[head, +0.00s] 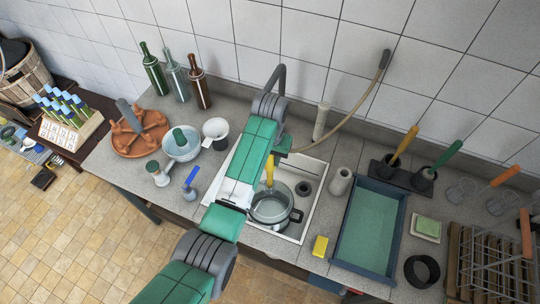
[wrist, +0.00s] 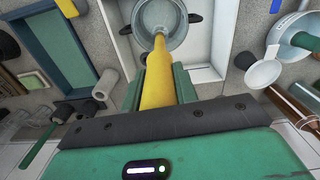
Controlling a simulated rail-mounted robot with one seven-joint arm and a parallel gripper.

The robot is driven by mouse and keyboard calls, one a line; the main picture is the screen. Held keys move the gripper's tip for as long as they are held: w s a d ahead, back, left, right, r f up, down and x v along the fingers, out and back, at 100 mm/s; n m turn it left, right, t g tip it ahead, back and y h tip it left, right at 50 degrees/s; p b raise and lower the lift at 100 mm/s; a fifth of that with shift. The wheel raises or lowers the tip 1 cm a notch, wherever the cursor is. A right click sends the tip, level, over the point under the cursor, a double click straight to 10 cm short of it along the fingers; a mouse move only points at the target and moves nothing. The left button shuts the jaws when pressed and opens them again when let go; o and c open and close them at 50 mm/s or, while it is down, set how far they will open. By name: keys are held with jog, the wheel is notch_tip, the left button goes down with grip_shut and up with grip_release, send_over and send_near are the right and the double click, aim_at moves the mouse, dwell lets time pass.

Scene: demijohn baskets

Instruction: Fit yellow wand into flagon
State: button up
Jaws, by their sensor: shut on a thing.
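My gripper (wrist: 158,88) is shut on the yellow wand (wrist: 157,72), which points away from the jaws. In the head view the wand (head: 270,170) shows below my gripper, over the sink. Its far end overlaps a round, grey, two-handled vessel (wrist: 178,42) in the wrist view; I cannot tell whether the tip is inside or above it. The vessel (head: 270,212) stands in the white sink in the head view. Green (head: 153,72), grey (head: 176,80) and brown (head: 200,88) bottles stand along the wall. I cannot tell which vessel is the flagon.
A faucet (head: 280,78) rises behind the sink (head: 301,225). To the right are a dark blue tray (head: 341,258), a yellow sponge (head: 320,246) and black brush holders (head: 423,180). To the left are a bowl (head: 181,150), a funnel (head: 215,130) and a terracotta tray (head: 128,146).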

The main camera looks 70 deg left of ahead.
jog(key=shift+f+b, duration=0.35)
jog(key=shift+f, duration=0.35)
jog(key=o, duration=1.1)
jog(key=shift+o, duration=0.2)
notch_tip(320, 180, up, 8)
jog(key=shift+f+b, duration=0.1)
jog(key=shift+b, duration=0.45)
